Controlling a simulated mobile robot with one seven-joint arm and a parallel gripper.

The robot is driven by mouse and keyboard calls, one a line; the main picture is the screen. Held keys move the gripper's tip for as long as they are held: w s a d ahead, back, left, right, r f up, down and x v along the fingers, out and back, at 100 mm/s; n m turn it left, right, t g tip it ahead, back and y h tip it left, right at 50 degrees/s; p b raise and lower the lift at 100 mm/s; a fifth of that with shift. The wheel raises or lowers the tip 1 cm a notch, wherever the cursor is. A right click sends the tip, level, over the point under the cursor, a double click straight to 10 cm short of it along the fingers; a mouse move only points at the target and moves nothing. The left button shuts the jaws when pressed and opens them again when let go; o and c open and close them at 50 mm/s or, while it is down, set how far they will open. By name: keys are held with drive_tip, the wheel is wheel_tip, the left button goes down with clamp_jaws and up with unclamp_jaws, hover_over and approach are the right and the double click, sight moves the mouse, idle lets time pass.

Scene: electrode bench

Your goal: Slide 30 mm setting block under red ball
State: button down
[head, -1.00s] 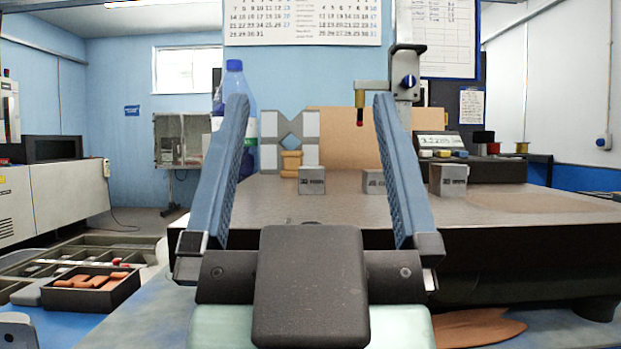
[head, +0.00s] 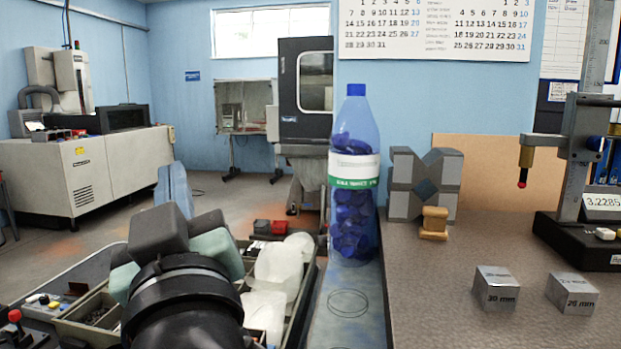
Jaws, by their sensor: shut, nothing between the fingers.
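A metal setting block (head: 495,288) on the bench top appears to be marked 30 mm. A similar block (head: 573,293) to its right appears to be marked 25 mm or 26 mm. The red ball (head: 522,184) is the tip of a brass probe on the height gauge (head: 575,140). It hangs above the bench, behind the blocks, and nothing is seen beneath it. My gripper (head: 173,168) is at the left, well away from the blocks and pointing away from me. Its blue fingers are together and hold nothing. My wrist hides part of the fingers.
A blue-capped bottle (head: 354,175) stands at the bench's left edge. Beside it are a grey V-shaped block (head: 424,182) and a small wooden piece (head: 434,223). Trays with parts (head: 275,228) lie below my arm. The front left bench top is clear.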

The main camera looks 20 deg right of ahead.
drive_tip(key=w+d+r+n+g+p, duration=0.1)
drive_tip(key=w+d+n+g+p, duration=0.2)
drive_tip(key=w+g+p, duration=0.5)
drive_tip(key=n+g+h+p, duration=0.1)
drive_tip(key=n+g+p, duration=0.4)
drive_tip(key=g+p, duration=2)
approach(463, 300)
drive_tip(key=s+a+r+t+p, duration=0.4)
drive_tip(key=s+r+t+p, duration=0.25)
drive_tip(key=t+p, duration=0.45)
wheel_tip(463, 300, down, 9)
drive_tip(key=b, duration=0.3)
drive_tip(key=shift+w+d+r+b, duration=0.1)
drive_tip(key=shift+d+r+b, duration=0.1)
drive_tip(key=shift+b, duration=0.15)
drive_tip(key=shift+s+d+r+p, duration=0.1)
drive_tip(key=shift+s+d+p, duration=0.25)
drive_tip(key=shift+d, duration=0.2)
drive_tip(key=shift+s+d+p, duration=0.3)
drive_tip(key=shift+d+p, duration=0.1)
drive_tip(key=shift+d, duration=0.2)
drive_tip(key=shift+s+d, duration=0.35)
drive_tip(key=shift+d, duration=0.25)
